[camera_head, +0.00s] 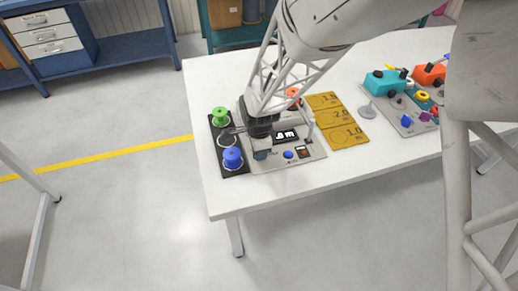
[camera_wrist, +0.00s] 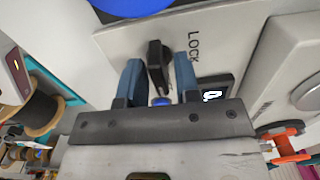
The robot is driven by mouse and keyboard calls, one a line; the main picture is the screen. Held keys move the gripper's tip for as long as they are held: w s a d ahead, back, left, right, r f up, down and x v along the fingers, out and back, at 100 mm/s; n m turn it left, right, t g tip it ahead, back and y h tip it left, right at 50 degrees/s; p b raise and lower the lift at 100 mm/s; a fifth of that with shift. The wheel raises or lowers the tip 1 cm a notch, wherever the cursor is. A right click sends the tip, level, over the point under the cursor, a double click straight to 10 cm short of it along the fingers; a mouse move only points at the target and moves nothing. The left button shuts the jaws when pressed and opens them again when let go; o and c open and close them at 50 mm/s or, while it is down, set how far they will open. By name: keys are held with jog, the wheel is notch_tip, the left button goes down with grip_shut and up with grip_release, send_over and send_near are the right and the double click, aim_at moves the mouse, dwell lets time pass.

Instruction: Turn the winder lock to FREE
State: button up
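The winder lock knob (camera_wrist: 157,55) is a black lever on a light grey panel in the wrist view. The word LOCK is printed to its right; I see no FREE label. My gripper (camera_wrist: 158,75) has two blue fingers, one on each side of the knob, apart, with small gaps to it. In the head view my gripper (camera_head: 262,154) is low over the grey winder plate (camera_head: 301,165), and the knob is hidden there. A small digital display (camera_wrist: 213,94) is right of the fingers in the wrist view, and a blue button (camera_wrist: 160,101) shows between them.
A green reel (camera_head: 220,117) and a blue reel (camera_head: 232,158) stand on a black mat (camera_head: 236,169) left of the winder. Yellow marked trays (camera_head: 340,125) lie to its right. Farther right are a teal box (camera_head: 384,83) and an orange box (camera_head: 428,74). The table front is clear.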

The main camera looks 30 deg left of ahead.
jog(key=shift+o, duration=0.3)
jog(key=shift+r, duration=3.45)
